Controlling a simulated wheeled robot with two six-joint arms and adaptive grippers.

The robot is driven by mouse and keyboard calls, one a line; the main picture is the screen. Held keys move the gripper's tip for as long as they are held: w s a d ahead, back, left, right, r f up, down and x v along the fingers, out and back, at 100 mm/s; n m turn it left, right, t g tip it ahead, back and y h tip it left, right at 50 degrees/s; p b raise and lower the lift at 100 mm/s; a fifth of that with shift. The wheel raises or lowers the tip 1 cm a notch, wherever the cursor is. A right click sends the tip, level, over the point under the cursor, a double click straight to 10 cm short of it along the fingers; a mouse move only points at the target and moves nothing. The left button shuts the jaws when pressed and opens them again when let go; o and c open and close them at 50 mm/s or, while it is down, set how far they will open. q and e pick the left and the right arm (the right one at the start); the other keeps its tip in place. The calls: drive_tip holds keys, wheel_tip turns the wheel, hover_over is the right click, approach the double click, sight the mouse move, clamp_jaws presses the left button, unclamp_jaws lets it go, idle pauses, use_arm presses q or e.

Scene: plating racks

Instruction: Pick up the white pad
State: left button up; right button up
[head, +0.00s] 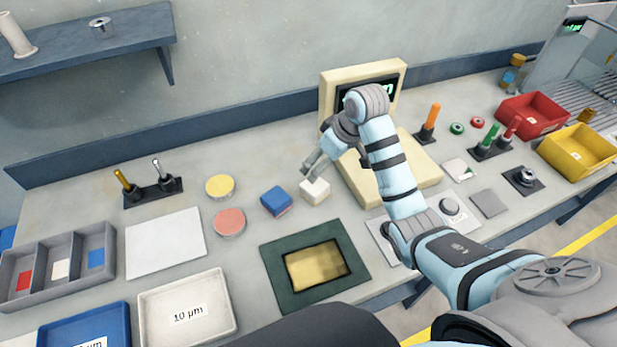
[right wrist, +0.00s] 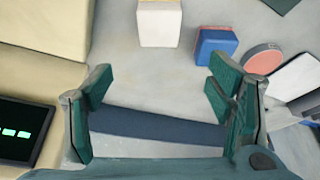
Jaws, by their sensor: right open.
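The white pad (head: 315,190) is a small white block on the bench, just right of a blue pad (head: 276,201). In the right wrist view the white pad (right wrist: 160,25) is at the top, cut by the frame edge, with the blue pad (right wrist: 215,46) to its right. My right gripper (head: 312,166) is just behind and above the white pad in the head view. In the right wrist view its fingers (right wrist: 160,92) are wide apart with nothing between them, and the white pad lies beyond the fingertips. My left gripper is not in view.
A cream scale (head: 430,180) with a display stands right of the white pad. A pink disc (head: 230,222) and a yellow disc (head: 219,187) lie to the left. A green-framed recess (head: 350,281) is in front. Clear bench lies behind the pads.

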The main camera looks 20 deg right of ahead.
drive_tip(key=b, duration=0.1)
hover_over(314, 184)
drive_tip(key=s, duration=0.2)
drive_tip(key=f, duration=0.6)
drive_tip(key=shift+s+d+f, duration=0.2)
drive_tip(key=shift+f, duration=0.1)
drive_tip(key=x, duration=0.4)
drive_tip(key=b+x, duration=0.1)
drive_tip(key=x, duration=0.1)
drive_tip(key=shift+w+d+f, duration=0.2)
drive_tip(key=shift+w+f, duration=0.05)
drive_tip(key=shift+w, duration=0.1)
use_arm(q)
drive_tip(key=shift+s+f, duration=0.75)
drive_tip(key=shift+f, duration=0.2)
use_arm(e)
drive_tip(key=shift+s+r, duration=0.1)
drive_tip(key=shift+r, duration=0.05)
drive_tip(key=shift+c, duration=0.2)
drive_tip(key=c, duration=0.3)
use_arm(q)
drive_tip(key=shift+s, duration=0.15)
use_arm(e)
drive_tip(key=c, duration=1.1)
drive_tip(key=shift+o, duration=0.2)
drive_tip(key=shift+r, duration=0.1)
